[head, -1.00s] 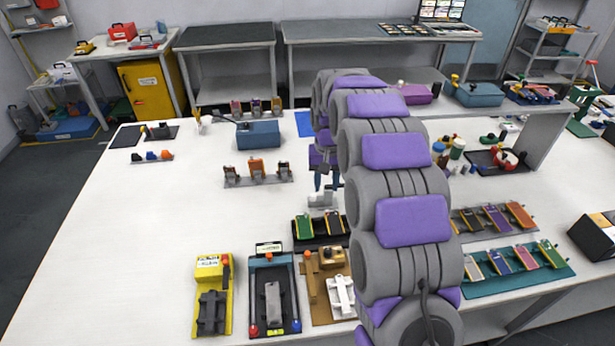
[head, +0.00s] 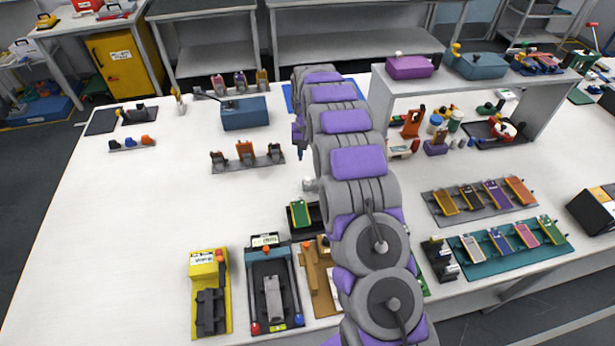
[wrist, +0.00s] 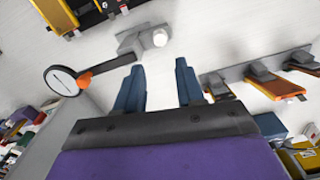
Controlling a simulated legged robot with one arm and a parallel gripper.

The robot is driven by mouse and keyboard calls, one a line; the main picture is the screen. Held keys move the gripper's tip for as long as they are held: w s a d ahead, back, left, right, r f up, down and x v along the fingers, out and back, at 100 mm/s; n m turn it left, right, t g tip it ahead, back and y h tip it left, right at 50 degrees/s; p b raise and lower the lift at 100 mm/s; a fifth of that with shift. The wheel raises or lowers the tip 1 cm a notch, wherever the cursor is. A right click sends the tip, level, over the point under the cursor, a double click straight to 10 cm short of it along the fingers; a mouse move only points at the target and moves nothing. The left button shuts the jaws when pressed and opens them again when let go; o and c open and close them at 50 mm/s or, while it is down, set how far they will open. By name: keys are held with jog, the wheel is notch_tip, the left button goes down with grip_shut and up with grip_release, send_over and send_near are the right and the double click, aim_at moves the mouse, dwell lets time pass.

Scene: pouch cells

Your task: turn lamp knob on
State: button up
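My gripper (wrist: 158,72) is open in the wrist view, with two blue fingers apart and nothing between them. I cannot tell for sure which part is the lamp knob. In the head view, a small pale piece (head: 308,185) shows beside my arm, which hides most of my gripper.
Grey-based clamps (head: 247,158) stand left of my arm. A yellow fixture (head: 209,292) and a dark tray (head: 274,288) are at the front. Pouch-cell racks (head: 482,202) lie to the right, below a raised shelf (head: 470,85).

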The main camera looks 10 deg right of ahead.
aim_at(308, 178)
notch_tip(308, 178, down, 11)
jog(key=shift+f+b, duration=0.15)
jog(key=shift+b, duration=0.75)
grip_shut()
